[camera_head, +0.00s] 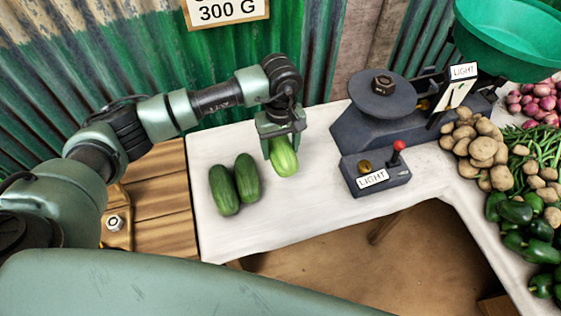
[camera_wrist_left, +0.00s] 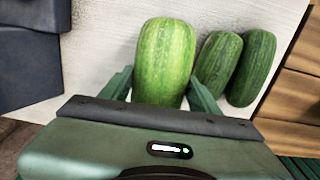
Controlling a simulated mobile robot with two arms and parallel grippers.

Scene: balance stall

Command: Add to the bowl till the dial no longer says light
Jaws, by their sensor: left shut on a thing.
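My left gripper (camera_head: 281,138) is shut on a light green cucumber (camera_head: 284,160), which hangs below its fingers over the white table. The held cucumber (camera_wrist_left: 165,60) also shows between the fingers in the left wrist view. Two dark green cucumbers, one at the left (camera_head: 224,189) and one beside it (camera_head: 247,177), lie on the table left of the gripper. My right gripper is out of view.
A small box (camera_head: 375,180) with a LIGHT label and a red-knobbed lever (camera_head: 398,146) stands before the scale. Potatoes (camera_head: 480,145), onions, beans and green peppers crowd the right side. A sign (camera_head: 228,10) reads 300 G. The table's front left is clear.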

